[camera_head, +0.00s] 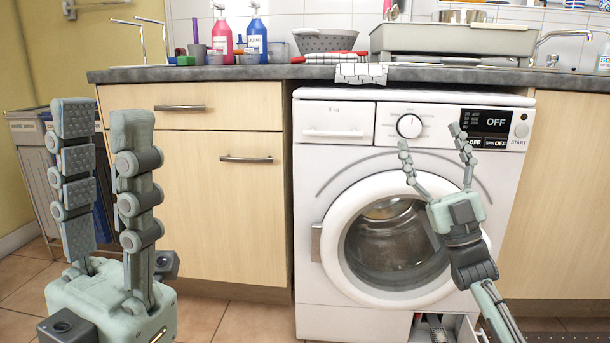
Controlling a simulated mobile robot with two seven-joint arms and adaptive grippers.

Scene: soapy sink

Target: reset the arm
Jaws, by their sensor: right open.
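My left gripper (103,110) is large and close at the left. Its two jointed fingers point up, apart, with nothing between them. My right gripper (430,136) points up in front of the washing machine (310,265). Its fingers are spread apart and empty. Its arm comes up from the lower right and covers part of the round door's right side. From this single view I cannot tell whether the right fingertips touch the machine's front.
The grey countertop (220,74) carries bottles, a colander (325,41) and a sink tray (450,40). Wooden cabinets flank the machine. A low compartment (440,328) stands open below the door. A bin (30,160) stands far left.

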